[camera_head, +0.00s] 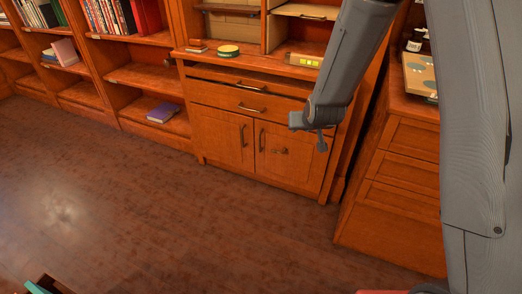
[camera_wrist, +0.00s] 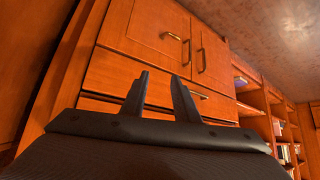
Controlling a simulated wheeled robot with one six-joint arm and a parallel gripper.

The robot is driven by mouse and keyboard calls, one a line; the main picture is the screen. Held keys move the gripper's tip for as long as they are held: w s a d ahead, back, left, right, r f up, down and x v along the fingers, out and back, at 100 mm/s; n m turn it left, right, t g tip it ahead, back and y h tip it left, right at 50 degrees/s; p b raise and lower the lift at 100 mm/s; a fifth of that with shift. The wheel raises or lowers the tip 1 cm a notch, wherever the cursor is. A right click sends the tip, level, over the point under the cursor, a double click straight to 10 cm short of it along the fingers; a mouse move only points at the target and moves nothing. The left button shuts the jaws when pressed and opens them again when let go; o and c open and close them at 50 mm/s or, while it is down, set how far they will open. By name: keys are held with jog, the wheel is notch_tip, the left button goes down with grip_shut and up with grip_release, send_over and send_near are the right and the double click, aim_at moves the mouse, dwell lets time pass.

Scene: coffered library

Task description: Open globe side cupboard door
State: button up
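A wooden cupboard stands ahead with two closed doors side by side below two drawers. The left door (camera_head: 218,136) has a vertical bar handle (camera_head: 242,135) near the middle seam. The right door (camera_head: 290,166) has its own handle (camera_head: 261,139) and a small dark metal piece (camera_head: 280,151) on its panel. The wrist view shows the cupboard upside down, with the door handles (camera_wrist: 188,51) beyond the fingers. My gripper (camera_head: 318,138) is in front of the right door's upper right part. Its fingers (camera_wrist: 159,92) are apart and empty, touching no handle. I see no globe.
Closed drawers with bar handles (camera_head: 251,107) sit above the doors. Bookshelves (camera_head: 130,60) run along the left. A wooden drawer unit (camera_head: 400,165) stands close on the right. The floor (camera_head: 150,220) before the cupboard is clear.

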jog(key=w+a+f+t+y+b, duration=0.1)
jog(key=w+a+f+t+b, duration=0.1)
jog(key=w+a+f+b, duration=0.25)
jog(key=w+a+f+t+b, duration=0.2)
jog(key=w+a+f, duration=0.1)
jog(key=w+f, duration=0.4)
jog(key=n+t+y+b, duration=0.15)
jog(key=t+b, duration=0.25)
jog(key=b, duration=0.4)
send_near(260, 138)
jog(key=shift+t+y, duration=0.3)
jog(key=shift+y, duration=0.05)
jog(key=shift+f+b+x, duration=0.15)
jog(key=shift+b+x, duration=0.2)
jog(key=shift+x, duration=1.1)
jog(key=shift+f+b+x, duration=0.15)
jog(key=shift+b+x, duration=0.2)
jog(key=shift+x, duration=1.1)
jog(key=shift+f+b+x, duration=0.2)
jog(key=shift+b+x, duration=0.15)
jog(key=shift+x, duration=1.05)
jog(key=shift+d, duration=0.15)
grip_shut()
